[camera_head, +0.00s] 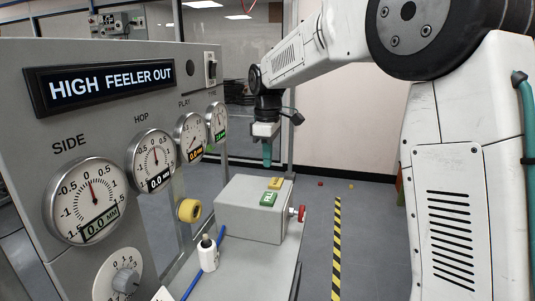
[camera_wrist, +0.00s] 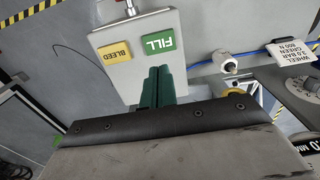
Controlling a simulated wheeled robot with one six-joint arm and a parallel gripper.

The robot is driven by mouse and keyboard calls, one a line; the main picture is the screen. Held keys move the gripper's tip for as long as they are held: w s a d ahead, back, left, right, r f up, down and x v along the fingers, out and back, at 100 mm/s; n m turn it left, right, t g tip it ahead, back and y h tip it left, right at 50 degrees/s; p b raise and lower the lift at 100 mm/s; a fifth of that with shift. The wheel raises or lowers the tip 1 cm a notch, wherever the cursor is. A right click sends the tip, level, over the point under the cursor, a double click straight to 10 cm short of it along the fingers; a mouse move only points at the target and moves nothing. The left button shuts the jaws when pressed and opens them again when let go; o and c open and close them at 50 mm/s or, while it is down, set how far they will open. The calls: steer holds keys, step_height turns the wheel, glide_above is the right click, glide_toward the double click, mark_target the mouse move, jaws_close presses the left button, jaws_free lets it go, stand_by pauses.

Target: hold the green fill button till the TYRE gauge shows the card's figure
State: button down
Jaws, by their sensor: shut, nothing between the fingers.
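The green FILL button (camera_head: 268,199) sits on top of a grey control box (camera_head: 240,222). It also shows in the wrist view (camera_wrist: 158,43). My gripper (camera_head: 267,163) is shut and empty, pointing down, with a gap between its tips and the button in the head view. In the wrist view the green fingers (camera_wrist: 160,72) end just below the button's edge. The TYRE gauge (camera_head: 217,122) is the farthest dial on the panel; its green readout is too small to read surely. The card (camera_wrist: 292,55) reads WHEEL 3.0 BAR GREEN 800 N.
A yellow BLEED button (camera_head: 275,184) is beside FILL, and a red knob (camera_head: 300,213) sticks out of the box's side. A white bottle-like item (camera_head: 208,253) stands left of the box. Yellow-black tape (camera_head: 336,250) marks the floor.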

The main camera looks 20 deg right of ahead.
mark_target(268, 197)
step_height(268, 197, down, 10)
steer(key=shift+r, duration=0.1)
stand_by(0.4)
steer(key=shift+s+f, duration=0.15)
steer(key=shift+f, duration=0.95)
stand_by(1.5)
stand_by(0.9)
step_height(268, 197, up, 15)
stand_by(0.5)
